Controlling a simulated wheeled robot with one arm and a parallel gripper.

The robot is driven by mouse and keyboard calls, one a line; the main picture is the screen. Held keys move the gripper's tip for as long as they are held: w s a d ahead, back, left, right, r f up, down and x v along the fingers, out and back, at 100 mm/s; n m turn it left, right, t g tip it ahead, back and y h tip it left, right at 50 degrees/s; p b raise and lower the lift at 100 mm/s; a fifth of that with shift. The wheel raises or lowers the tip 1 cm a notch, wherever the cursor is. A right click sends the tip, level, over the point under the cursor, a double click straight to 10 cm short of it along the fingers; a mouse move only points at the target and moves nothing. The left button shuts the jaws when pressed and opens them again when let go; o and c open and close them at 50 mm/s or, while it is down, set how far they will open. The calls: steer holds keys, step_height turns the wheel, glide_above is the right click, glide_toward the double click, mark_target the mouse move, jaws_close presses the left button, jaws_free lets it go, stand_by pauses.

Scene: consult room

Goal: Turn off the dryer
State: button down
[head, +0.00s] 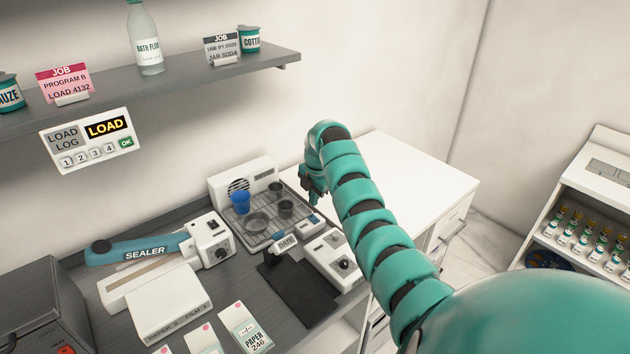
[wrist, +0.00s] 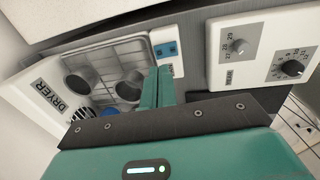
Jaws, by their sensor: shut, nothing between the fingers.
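The dryer (head: 243,172) is a white unit with a round fan grille and a wire rack (head: 262,237) in front, holding a blue cup (head: 240,202) and several grey cups. In the wrist view its DRYER label (wrist: 50,97) is at left. A small white panel with a blue rocker-like part (wrist: 166,49) sits at the rack's edge; whether it is on or off I cannot tell. My gripper (wrist: 158,72) is shut and empty, its fingertips appearing just below that panel in the picture. Contact cannot be judged. In the head view my gripper (head: 312,191) hangs over the rack's right side.
A white box with two dials (head: 338,262) stands right of the rack, with a DATE-labelled tool (head: 286,243) beside it. A sealer (head: 147,249) is at left. A shelf (head: 170,75) with bottles and cards hangs above. The white worktop (head: 400,175) behind my arm is clear.

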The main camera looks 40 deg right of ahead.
mark_target(315, 221)
steer(key=shift+w+f+p, duration=0.15)
steer(key=shift+f+p, duration=0.4)
steer(key=shift+f, duration=0.9)
steer(key=shift+w+f+p, duration=0.15)
steer(key=shift+f+p, duration=0.4)
steer(key=shift+f, duration=0.85)
steer(key=shift+f, duration=0.1)
steer(key=f+b, duration=0.1)
steer(key=b, duration=0.2)
steer(key=shift+w, duration=0.1)
steer(key=shift+a+r+p, duration=0.1)
steer(key=shift+r+p, duration=0.25)
steer(key=shift+p, duration=0.05)
steer(key=shift+f, duration=0.1)
steer(key=shift+s+p, duration=0.3)
steer(key=shift+p, duration=0.4)
steer(key=shift+s+f+p, duration=0.2)
steer(key=shift+s+p, duration=0.1)
steer(key=shift+p, duration=0.25)
steer(key=shift+s+p, duration=0.2)
steer(key=shift+p, duration=0.15)
steer(key=shift+s+r+p, duration=0.15)
steer(key=shift+s+p, duration=0.05)
steer(key=shift+p, duration=0.25)
